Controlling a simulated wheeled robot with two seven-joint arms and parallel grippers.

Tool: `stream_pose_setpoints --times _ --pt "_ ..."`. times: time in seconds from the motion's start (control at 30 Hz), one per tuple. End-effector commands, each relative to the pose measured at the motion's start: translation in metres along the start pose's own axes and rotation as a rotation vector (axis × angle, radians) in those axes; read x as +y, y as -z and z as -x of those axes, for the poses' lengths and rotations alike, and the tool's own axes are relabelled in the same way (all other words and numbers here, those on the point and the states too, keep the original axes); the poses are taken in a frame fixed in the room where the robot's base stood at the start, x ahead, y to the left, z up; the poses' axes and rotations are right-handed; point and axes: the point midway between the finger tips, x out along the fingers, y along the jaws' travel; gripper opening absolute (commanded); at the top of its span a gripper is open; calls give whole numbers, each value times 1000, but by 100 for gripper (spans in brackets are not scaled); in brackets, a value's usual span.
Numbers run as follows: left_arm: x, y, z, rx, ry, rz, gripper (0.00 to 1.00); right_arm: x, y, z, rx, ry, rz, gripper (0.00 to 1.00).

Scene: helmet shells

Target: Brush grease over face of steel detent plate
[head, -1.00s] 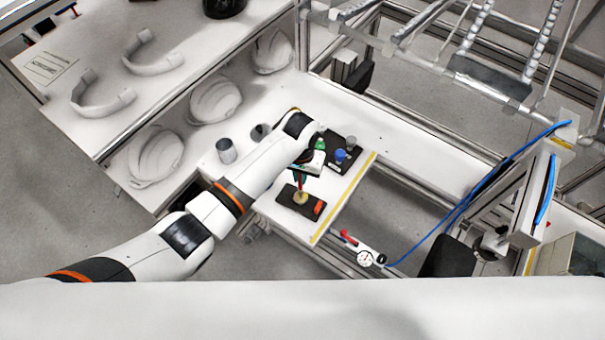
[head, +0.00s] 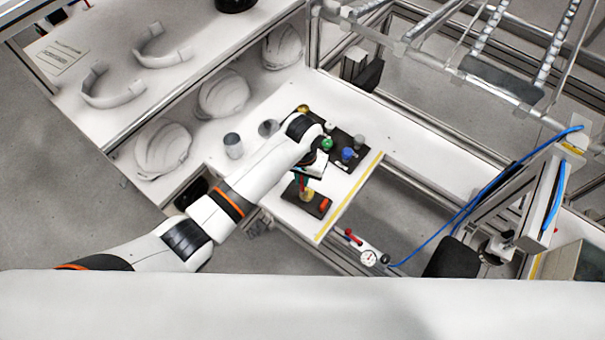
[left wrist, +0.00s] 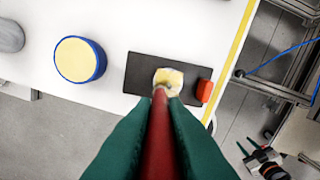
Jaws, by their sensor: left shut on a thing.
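My left gripper (head: 303,180) is shut on a brush with a red handle (left wrist: 160,135), between its green fingers in the left wrist view. The brush's pale yellow tip (left wrist: 169,80) is over the dark rectangular detent plate (left wrist: 140,73), nearer its right end. I cannot tell whether the bristles touch it. The plate also shows in the head view (head: 290,194), at the bench's front part, partly hidden by the gripper. An orange-red block (left wrist: 204,91) is at the plate's right end. A blue-rimmed round tin of pale yellow grease (left wrist: 78,60) stands left of the plate. My right gripper is not in view.
A black tray with green and blue knobs (head: 347,154) lies behind the plate. A grey cylinder (head: 233,146) stands left of my arm. White helmet shells (head: 163,151) sit on the left shelf. A gauge (head: 368,258) with a blue hose is beyond the yellow-striped bench edge.

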Motion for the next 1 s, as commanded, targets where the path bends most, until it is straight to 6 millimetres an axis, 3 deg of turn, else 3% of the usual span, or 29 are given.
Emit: stream_pose_setpoints --times 0.5,1.0 --pt "-8 10 -1 5 0 1 0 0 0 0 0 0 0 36" --pt "-18 7 2 2 1 1 0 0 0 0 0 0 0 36"
